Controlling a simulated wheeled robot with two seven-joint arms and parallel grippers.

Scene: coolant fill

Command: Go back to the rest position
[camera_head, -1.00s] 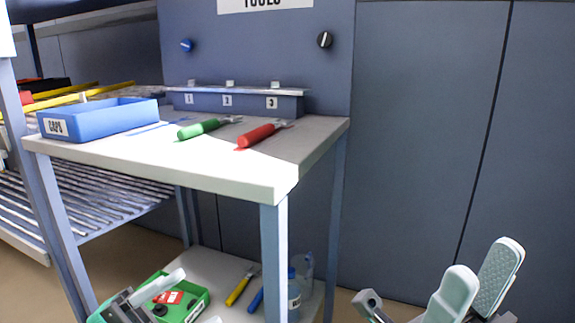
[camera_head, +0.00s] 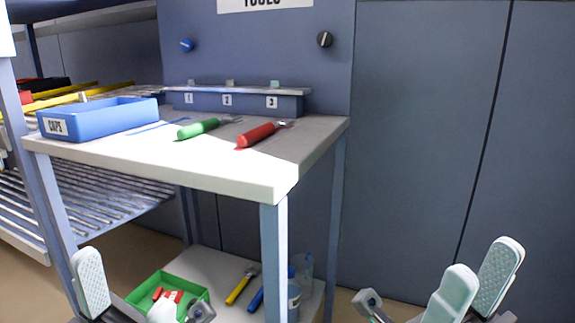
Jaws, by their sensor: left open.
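My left gripper (camera_head: 127,297) is at the bottom left, in front of the lower shelf and the green bin. Its two pale fingers stand wide apart with nothing between them that I can see held. My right gripper (camera_head: 472,287) is at the bottom right, in front of the dark wall panel. The lower parts of both are cut off by the picture's bottom edge.
The white table (camera_head: 190,167) holds a blue CAPS box (camera_head: 115,119), a green-handled tool (camera_head: 198,129) and a red-handled tool (camera_head: 257,135). On the lower shelf are a green bin (camera_head: 150,283), a yellow-handled tool (camera_head: 238,290) and bottles. A table leg (camera_head: 275,260) stands between my grippers.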

